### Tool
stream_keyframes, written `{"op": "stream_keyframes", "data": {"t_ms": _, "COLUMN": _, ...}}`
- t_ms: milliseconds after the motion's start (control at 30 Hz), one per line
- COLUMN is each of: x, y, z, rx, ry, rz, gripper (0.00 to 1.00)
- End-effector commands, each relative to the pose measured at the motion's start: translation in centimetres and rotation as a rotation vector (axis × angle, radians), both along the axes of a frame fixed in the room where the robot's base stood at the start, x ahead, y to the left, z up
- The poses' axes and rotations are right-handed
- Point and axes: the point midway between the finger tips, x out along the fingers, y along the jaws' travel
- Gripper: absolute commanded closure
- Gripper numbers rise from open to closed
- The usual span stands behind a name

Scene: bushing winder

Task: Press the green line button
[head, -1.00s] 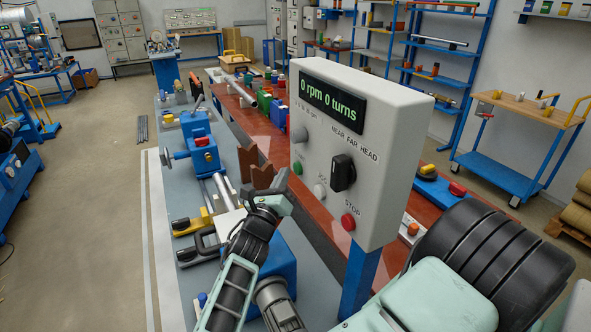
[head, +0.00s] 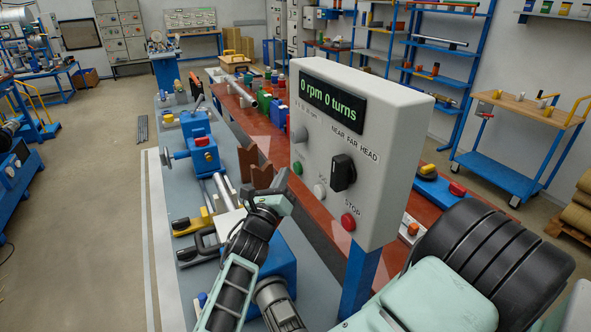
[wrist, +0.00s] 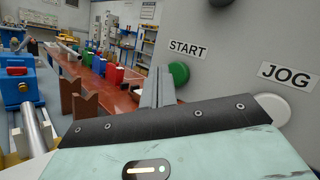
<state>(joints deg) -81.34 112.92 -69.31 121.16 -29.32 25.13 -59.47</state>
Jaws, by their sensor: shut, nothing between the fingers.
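The green button (head: 297,167) is on the left part of the grey control box's (head: 390,160) front panel. In the wrist view the green button (wrist: 179,73) is round, beside a START label. My gripper (head: 283,180) is shut and empty, just below and left of the button in the head view. In the wrist view my gripper's fingers (wrist: 158,82) point forward together, close to the left of the button and covering part of its edge. I cannot tell whether they touch it.
A white JOG button (wrist: 272,109) is right of the green one. A black selector knob (head: 342,173) and a red STOP button (head: 348,222) share the panel. A display (head: 332,102) reads 0 rpm 0 turns. Brown V-shaped supports (head: 254,165) stand left of my gripper.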

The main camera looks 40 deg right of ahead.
Motion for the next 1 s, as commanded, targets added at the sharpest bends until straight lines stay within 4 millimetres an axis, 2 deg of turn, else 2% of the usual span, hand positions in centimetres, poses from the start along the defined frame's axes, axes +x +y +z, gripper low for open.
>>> {"op": "stream_keyframes", "data": {"t_ms": 1000, "x": -0.18, "y": -0.86, "z": 0.02, "rx": 0.000, "ry": 0.000, "rz": 0.000, "gripper": 1.00}}
